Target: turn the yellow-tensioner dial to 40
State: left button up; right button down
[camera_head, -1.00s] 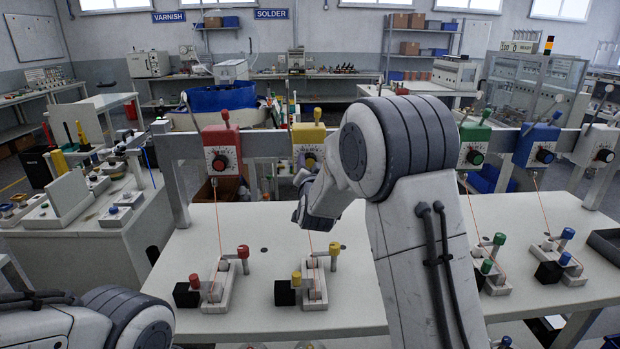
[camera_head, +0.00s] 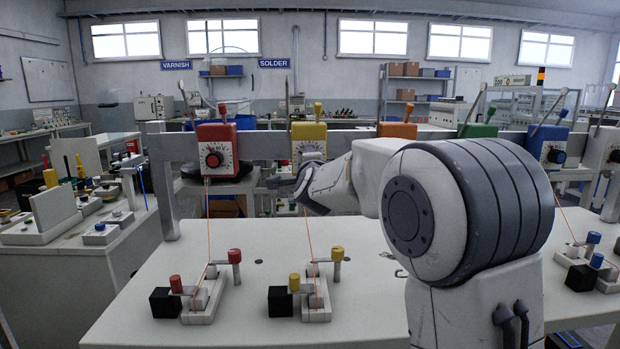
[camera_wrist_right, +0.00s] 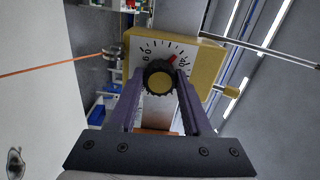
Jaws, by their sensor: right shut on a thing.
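The yellow tensioner (camera_head: 309,131) is a yellow box on the rail, second from the left, with an orange cord running down from it. In the right wrist view the yellow tensioner (camera_wrist_right: 205,60) shows its white dial face (camera_wrist_right: 140,55) and black knob with a yellow centre (camera_wrist_right: 160,78). My right gripper (camera_wrist_right: 160,86) is shut on the knob, a finger on each side. In the head view my right wrist partly covers the dial. My left gripper is not in view.
The red tensioner (camera_head: 217,148) is to the left on the rail; orange (camera_head: 397,130), green and blue (camera_head: 548,144) ones are to the right. Levers with red and yellow knobs stand on the white table (camera_head: 250,275). My right arm covers much of the table's right side.

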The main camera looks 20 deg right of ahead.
jog(key=shift+f+m+b, duration=0.1)
jog(key=shift+m+b, duration=2.4)
jog(key=shift+m, duration=0.7)
jog(key=shift+d, duration=0.1)
jog(key=shift+c, duration=1.7)
grip_release()
jog(key=v, duration=1)
jog(key=shift+s, duration=0.25)
